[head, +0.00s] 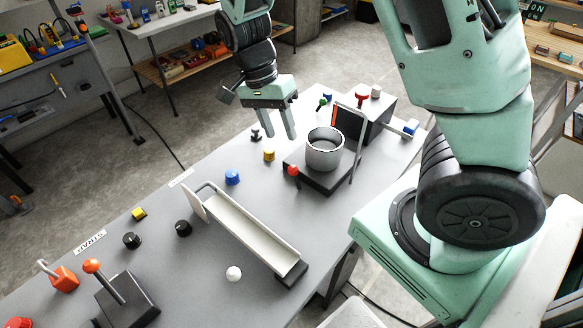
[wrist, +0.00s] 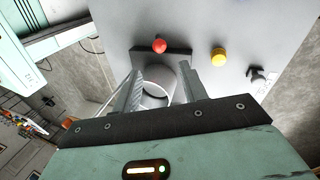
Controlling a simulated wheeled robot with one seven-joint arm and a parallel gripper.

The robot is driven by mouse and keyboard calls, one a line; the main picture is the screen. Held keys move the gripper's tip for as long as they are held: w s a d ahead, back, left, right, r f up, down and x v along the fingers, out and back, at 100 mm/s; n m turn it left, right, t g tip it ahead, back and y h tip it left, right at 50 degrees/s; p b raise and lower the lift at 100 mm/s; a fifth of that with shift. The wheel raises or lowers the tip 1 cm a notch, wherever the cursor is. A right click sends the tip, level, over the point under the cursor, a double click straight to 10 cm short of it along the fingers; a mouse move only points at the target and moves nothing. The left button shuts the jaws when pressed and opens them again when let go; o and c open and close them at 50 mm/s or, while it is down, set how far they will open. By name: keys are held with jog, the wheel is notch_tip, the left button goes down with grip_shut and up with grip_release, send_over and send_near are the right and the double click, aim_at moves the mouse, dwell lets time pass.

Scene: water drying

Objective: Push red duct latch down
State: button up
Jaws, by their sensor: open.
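My gripper (head: 281,134) is open and empty, pointing down over the table, left of and above a grey metal cup (head: 324,155). In the wrist view my fingers (wrist: 160,72) are spread, with the cup (wrist: 155,97) seen between them. The cup stands on a dark base (head: 318,178). A red round knob (head: 293,169) sits at the base's left edge; it also shows in the wrist view (wrist: 159,46), beyond my fingertips and apart from them. I cannot tell which red part is the duct latch.
A thin upright metal frame (head: 358,150) stands just right of the cup. A yellow button (head: 269,156), a black knob (head: 256,135) and a blue knob (head: 232,177) stand left of it. A white trough (head: 245,232) lies nearer. Bare grey tabletop lies between them.

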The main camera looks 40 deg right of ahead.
aim_at(292, 166)
jog(key=x, duration=1.2)
